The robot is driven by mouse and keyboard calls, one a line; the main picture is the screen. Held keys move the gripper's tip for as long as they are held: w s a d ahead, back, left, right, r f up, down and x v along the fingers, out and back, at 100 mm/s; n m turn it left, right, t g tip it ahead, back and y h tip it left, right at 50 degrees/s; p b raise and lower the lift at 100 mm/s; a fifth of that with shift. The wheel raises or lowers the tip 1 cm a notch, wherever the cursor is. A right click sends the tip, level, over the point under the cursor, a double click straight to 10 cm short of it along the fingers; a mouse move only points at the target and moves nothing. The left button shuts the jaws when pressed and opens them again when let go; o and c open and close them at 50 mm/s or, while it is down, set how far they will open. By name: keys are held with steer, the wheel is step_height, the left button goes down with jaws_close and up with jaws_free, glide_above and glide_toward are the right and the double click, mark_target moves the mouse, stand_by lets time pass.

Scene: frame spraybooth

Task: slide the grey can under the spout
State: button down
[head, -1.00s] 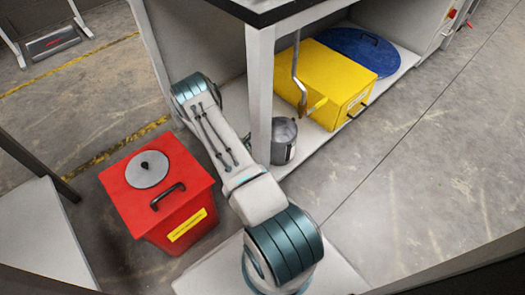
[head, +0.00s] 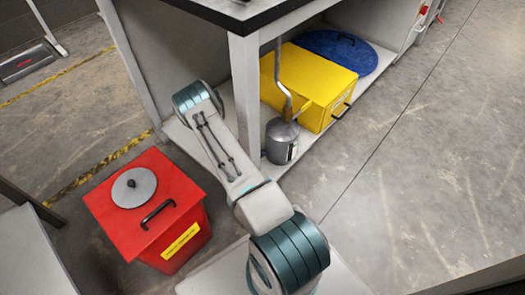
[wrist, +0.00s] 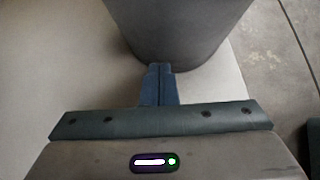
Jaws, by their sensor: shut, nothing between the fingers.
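The grey can (head: 281,143) stands upright on the low white shelf in the head view, just right of the front post. The bent grey spout pipe (head: 283,82) comes down behind the post, and its lower end overlaps the can's top in the picture. The can (wrist: 178,28) fills the top of the wrist view as a dark curved wall. My gripper (wrist: 159,70) has its two fingers together, empty, with the tips at the can's lower side; touching or just short, I cannot tell. In the head view the fingers are hidden behind the post.
A yellow box (head: 312,80) lies on the shelf close behind the can, with a blue round lid (head: 340,50) beyond it. The white post (head: 245,95) stands close to my arm. A red bin (head: 150,210) is on the floor at left. The floor at right is clear.

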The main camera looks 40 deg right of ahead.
steer(key=p+v, duration=0.4)
steer(key=v, duration=0.6)
steer(key=shift+w+a+p, duration=0.2)
steer(key=shift+a+p, duration=0.05)
steer(key=shift+p, duration=0.15)
steer(key=s+a+r+m+y+p, duration=0.25)
steer(key=a+r+m+p, duration=0.35)
steer(key=r, duration=1)
steer(key=s+a+r+m+g+y+p, duration=0.15)
steer(key=s+a+r+m+p, duration=0.35)
steer(key=r, duration=1.2)
steer(key=s+a+r+m+y+p, duration=0.25)
steer(key=a+r+m+p, duration=0.4)
steer(key=r, duration=0.95)
steer(key=s+r+t+p, duration=0.1)
steer(key=s+r+p, duration=0.3)
steer(key=r, duration=0.5)
steer(key=s+a+r+t+y+p, duration=0.1)
steer(key=s+r+p, duration=0.4)
steer(key=r, duration=0.4)
steer(key=s+a+r+t+y+p, duration=0.1)
steer(key=s+r+p, duration=0.3)
steer(key=r, duration=0.5)
steer(key=shift+s+r+m+t, duration=0.4)
steer(key=shift+m+t, duration=0.05)
steer(key=shift+d+y, duration=0.1)
steer(key=shift+y, duration=0.15)
